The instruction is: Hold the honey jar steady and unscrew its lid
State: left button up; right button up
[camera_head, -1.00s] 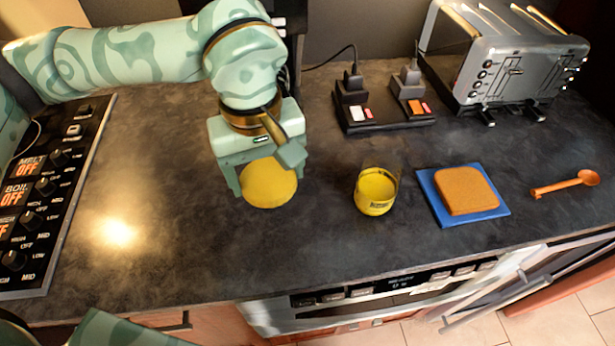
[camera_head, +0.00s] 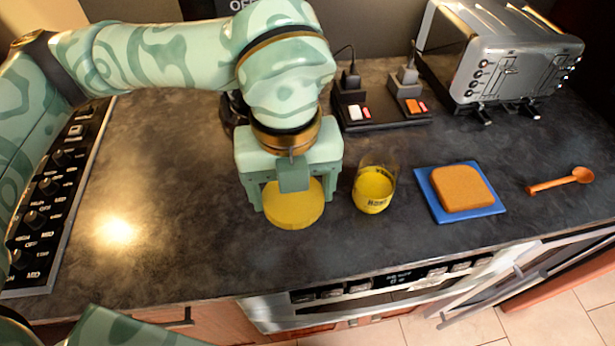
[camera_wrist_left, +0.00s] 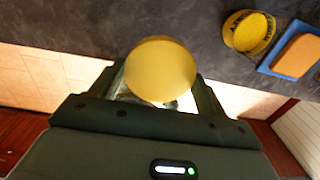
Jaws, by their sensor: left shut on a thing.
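The honey jar (camera_head: 373,190) is a small clear glass with yellow contents and a dark-lettered label. It stands upright on the counter, and no lid shows on it. My left gripper (camera_head: 292,202) is shut on a round yellow lid (camera_head: 294,213), just left of the jar and apart from it. In the left wrist view the lid (camera_wrist_left: 160,68) sits between the two fingers, and the jar (camera_wrist_left: 248,32) is at the upper right. How high the lid is above the counter is hard to tell. My right gripper is not in view.
A blue board (camera_head: 437,207) with a bread slice (camera_head: 462,188) lies right of the jar, then an orange spoon (camera_head: 560,181). A toaster (camera_head: 505,62) and a socket strip (camera_head: 385,118) stand behind. A control panel (camera_head: 58,190) is at left. The counter's left-middle (camera_head: 165,200) is clear.

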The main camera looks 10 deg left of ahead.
pick_arm(q)
jog(key=n, duration=0.7)
jog(key=shift+s+n, duration=0.1)
jog(key=shift+n, duration=0.3)
jog(key=shift+w+n, duration=0.2)
jog(key=shift+n, duration=0.1)
jog(key=w+f+b, duration=0.1)
jog(key=w+f, duration=0.2)
jog(key=w, duration=0.1)
jog(key=w+f+b, duration=0.1)
jog(key=w+f, duration=0.2)
jog(key=w, duration=0.1)
jog(key=w+a+f, duration=0.1)
jog(key=w+f, duration=0.2)
jog(key=w, duration=0.1)
jog(key=shift+w+b, duration=0.35)
jog(key=shift+b, duration=0.05)
jog(key=shift+w+f, duration=0.15)
jog(key=f, duration=0.1)
jog(key=f+b, duration=0.1)
jog(key=f, duration=0.2)
jog(key=shift+w, duration=0.3)
jog(key=shift+a+r, duration=0.1)
jog(key=shift+r, duration=0.05)
